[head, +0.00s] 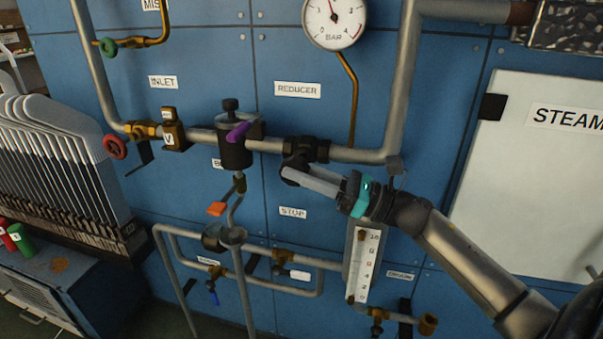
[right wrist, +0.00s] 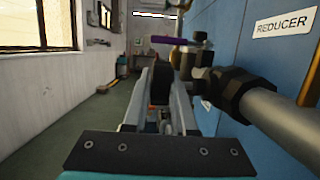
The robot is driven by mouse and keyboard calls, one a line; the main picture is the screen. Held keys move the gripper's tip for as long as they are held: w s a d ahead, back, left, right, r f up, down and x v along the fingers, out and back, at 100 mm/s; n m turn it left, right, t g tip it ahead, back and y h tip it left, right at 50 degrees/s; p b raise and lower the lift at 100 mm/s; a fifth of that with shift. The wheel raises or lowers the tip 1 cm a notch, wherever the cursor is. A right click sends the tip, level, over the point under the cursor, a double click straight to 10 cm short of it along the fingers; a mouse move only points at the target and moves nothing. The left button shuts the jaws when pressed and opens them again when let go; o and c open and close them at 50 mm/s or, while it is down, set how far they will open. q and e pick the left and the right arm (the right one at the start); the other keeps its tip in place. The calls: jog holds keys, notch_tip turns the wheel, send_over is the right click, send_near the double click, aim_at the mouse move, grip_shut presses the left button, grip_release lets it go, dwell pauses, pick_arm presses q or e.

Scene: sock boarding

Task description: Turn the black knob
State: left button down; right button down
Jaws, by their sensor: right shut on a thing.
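The black knob (head: 291,168) sits on the front of the reducer valve (head: 312,149), under the REDUCER label on the blue panel. My right gripper (head: 306,179) reaches in from the right, and its pale fingers are shut on the knob. In the right wrist view the knob (right wrist: 161,83) shows as a dark disc between the two fingers (right wrist: 160,105). The fingers hide part of the knob, and I cannot tell its angle. My left gripper is not in view.
A grey pipe (head: 268,145) runs beside the valve, with a purple lever (head: 238,132) to the left. A pressure gauge (head: 334,22) is above. A level gauge (head: 362,265) hangs just below my right gripper. A white STEAM cabinet (head: 535,175) stands at the right.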

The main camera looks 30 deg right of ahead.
jog(key=shift+r, duration=0.1)
jog(key=c, duration=0.7)
grip_release()
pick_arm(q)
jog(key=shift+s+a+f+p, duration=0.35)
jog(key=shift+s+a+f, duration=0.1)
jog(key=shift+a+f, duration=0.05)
pick_arm(e)
jog(key=v, duration=1.5)
jog(key=shift+d+f, duration=0.15)
jog(key=shift+f, duration=0.1)
jog(key=shift+s, duration=0.1)
